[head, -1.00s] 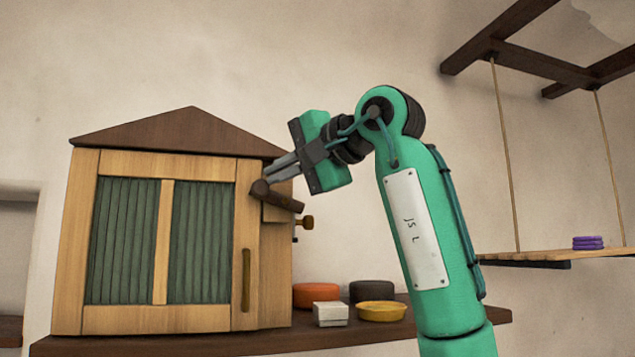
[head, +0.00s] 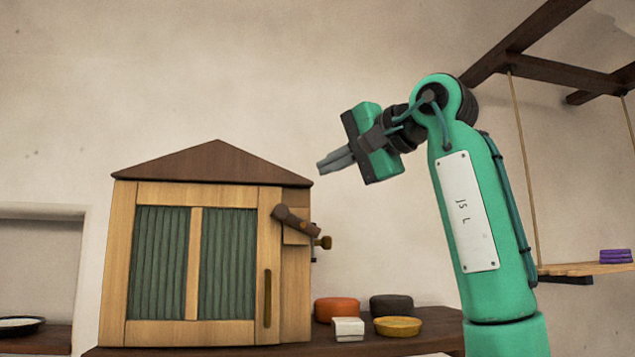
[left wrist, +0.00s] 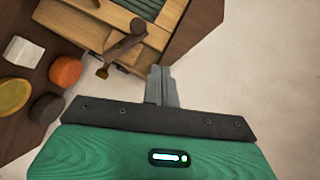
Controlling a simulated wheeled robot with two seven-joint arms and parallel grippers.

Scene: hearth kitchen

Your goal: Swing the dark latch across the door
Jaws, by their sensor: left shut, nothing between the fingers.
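The wooden cabinet has a pale-framed door (head: 195,194) with green slatted panels and a brass-coloured handle. The dark latch (head: 300,222) is at the door's upper right edge. It slants from a round end at the left down to the right, over a pale block on the cabinet's side; it also shows in the left wrist view (left wrist: 121,48). My left gripper (head: 334,161) is shut and empty, above and to the right of the latch, apart from it. Its fingers show in the left wrist view (left wrist: 161,75). My right gripper is not in view.
Right of the cabinet, on the dark shelf (head: 440,330), stand an orange pot (head: 337,309), a dark pot (head: 391,304), a white box (head: 348,329) and a yellow dish (head: 397,326). A hanging shelf (head: 590,268) is at the right.

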